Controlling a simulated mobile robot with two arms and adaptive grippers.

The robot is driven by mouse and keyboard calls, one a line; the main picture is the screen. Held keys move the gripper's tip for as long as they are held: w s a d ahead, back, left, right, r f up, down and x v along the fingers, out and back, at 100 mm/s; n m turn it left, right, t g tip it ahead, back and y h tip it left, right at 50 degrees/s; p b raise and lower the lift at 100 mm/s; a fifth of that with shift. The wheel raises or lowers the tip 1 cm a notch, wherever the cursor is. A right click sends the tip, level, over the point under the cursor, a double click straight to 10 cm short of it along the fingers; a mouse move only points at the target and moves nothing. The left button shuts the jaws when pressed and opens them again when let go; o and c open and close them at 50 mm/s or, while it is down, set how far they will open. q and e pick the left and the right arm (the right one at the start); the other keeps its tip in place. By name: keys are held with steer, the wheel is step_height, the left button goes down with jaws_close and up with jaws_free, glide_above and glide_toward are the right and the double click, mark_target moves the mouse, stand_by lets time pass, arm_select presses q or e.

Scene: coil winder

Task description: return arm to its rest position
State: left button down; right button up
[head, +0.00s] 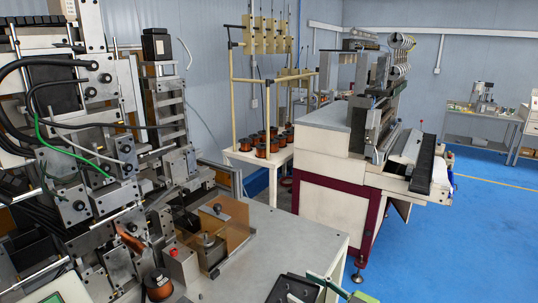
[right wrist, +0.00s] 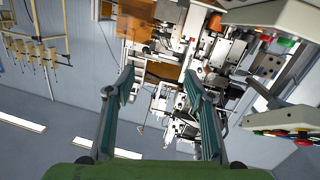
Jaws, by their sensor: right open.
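My right gripper (head: 335,288) shows only in part at the bottom edge of the head view, in front of the grey table. In the right wrist view, its two teal fingers (right wrist: 158,82) stand wide apart with nothing between them. The coil winder (head: 95,140) fills the left of the head view. It also shows upside down beyond the fingers in the right wrist view (right wrist: 185,110), apart from them. My left gripper is in neither view.
The grey table top (head: 285,235) has bare room right of the orange plate (head: 225,220). A copper spool (head: 158,284) stands at the front left. A rack (head: 262,80) with several spools and a large white machine (head: 325,150) stand behind. Blue floor (head: 455,230) is clear at right.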

steer(key=d+r+m+t+h, duration=0.6)
steer(key=d+m+t+h, duration=0.1)
steer(key=t+h, duration=0.1)
steer(key=s+d+f+m+g+h, duration=0.45)
steer(key=s+d+f+h, duration=0.2)
steer(key=d, duration=0.25)
steer(key=s+a+f+n+g+y, duration=0.15)
steer(key=s+f+g, duration=0.3)
steer(key=s, duration=0.45)
steer(key=s+a+f+g, duration=0.25)
steer(key=s+f, duration=0.25)
steer(key=s, duration=0.4)
steer(key=s+a+f+n+g, duration=0.15)
steer(key=s+f+g, duration=0.25)
steer(key=s, duration=0.5)
step_height(320, 180, down, 30)
steer(key=g+b, duration=0.1)
steer(key=b, duration=0.4)
steer(key=s+d+f+g+b, duration=0.1)
steer(key=s+f+b, duration=0.4)
steer(key=s+f, duration=1.3)
step_height(320, 180, down, 4)
steer(key=shift+s+d+f+g, duration=0.15)
steer(key=shift+s+d+g, duration=0.2)
steer(key=shift+d, duration=0.55)
